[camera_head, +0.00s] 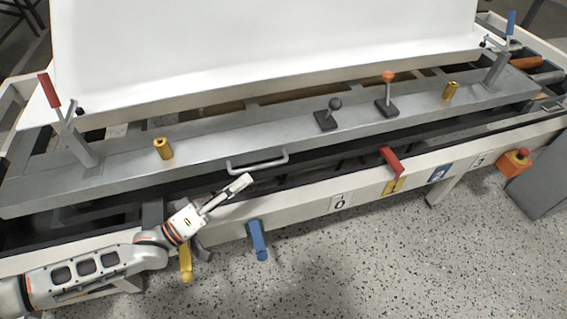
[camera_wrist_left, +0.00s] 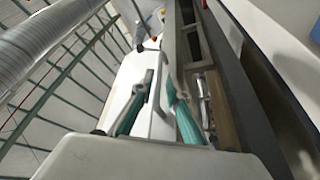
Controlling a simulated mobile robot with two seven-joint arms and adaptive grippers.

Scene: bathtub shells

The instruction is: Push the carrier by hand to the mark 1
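The carrier is a long grey beam (camera_head: 120,160) on the rail frame, with a pale bar handle (camera_head: 257,163) on its front side. The mark 1 (camera_head: 393,187) is a yellow plate on the white front rail, right of the handle. My left gripper (camera_head: 243,183) is just in front of and below the handle. In the left wrist view, my left gripper (camera_wrist_left: 160,82) shows its two teal-padded fingers apart. A pale bar, seemingly the handle (camera_wrist_left: 157,100), shows in line with the gap; I cannot tell if it touches a finger. My right gripper is out of view.
A white shell (camera_head: 260,40) stands behind the carrier. Plates 0 (camera_head: 341,202), 2 (camera_head: 439,172) and 3 (camera_head: 480,158) are on the rail. A red lever (camera_head: 391,161) juts out above mark 1. Blue (camera_head: 258,240) and yellow (camera_head: 186,262) handles hang below the rail.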

